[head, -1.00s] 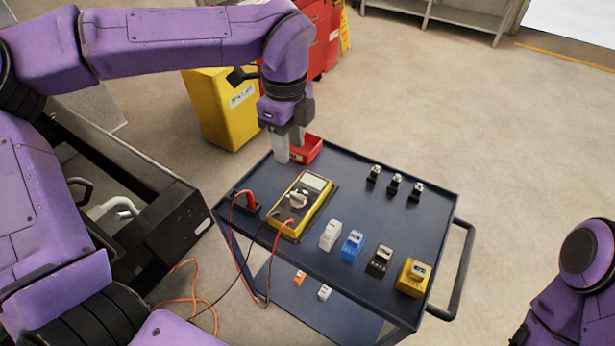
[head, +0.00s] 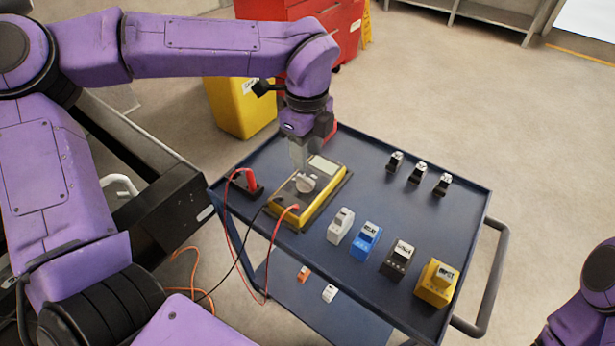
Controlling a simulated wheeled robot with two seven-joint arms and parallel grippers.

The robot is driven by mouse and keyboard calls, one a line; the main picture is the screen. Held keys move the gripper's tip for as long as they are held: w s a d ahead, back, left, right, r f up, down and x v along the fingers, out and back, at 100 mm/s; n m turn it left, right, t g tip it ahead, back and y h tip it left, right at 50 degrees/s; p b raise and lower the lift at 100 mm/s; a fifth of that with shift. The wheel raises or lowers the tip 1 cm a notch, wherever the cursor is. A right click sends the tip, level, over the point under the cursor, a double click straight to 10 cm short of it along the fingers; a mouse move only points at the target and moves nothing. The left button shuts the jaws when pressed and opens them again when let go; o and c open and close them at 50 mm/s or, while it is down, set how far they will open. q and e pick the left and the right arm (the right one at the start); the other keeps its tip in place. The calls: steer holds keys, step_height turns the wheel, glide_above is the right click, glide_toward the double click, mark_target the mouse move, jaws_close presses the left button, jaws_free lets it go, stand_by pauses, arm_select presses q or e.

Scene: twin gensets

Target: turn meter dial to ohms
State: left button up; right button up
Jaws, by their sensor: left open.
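The yellow multimeter (head: 318,208) lies on the dark blue cart top, with its grey screen at the far end. Its light grey dial (head: 306,183) sits in the middle of the face; the dial's markings are too small to read. My left gripper (head: 299,158) points down just behind the dial, beside the screen. It is open with nothing between its fingers; whether a fingertip touches the meter I cannot tell. At the right edge only a part of my right arm shows, and its gripper is out of view.
A red lead runs from the meter to a black block with a red plug (head: 248,181). White, blue (head: 365,240), black and yellow (head: 437,282) blocks stand along the cart's (head: 385,192) front edge. Three small black parts (head: 419,171) stand at the back right. The cart's middle right is clear.

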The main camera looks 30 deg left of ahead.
mark_target(307, 180)
arm_select(q)
step_height(307, 180, down, 8)
steer(key=shift+r, duration=0.15)
jaws_close()
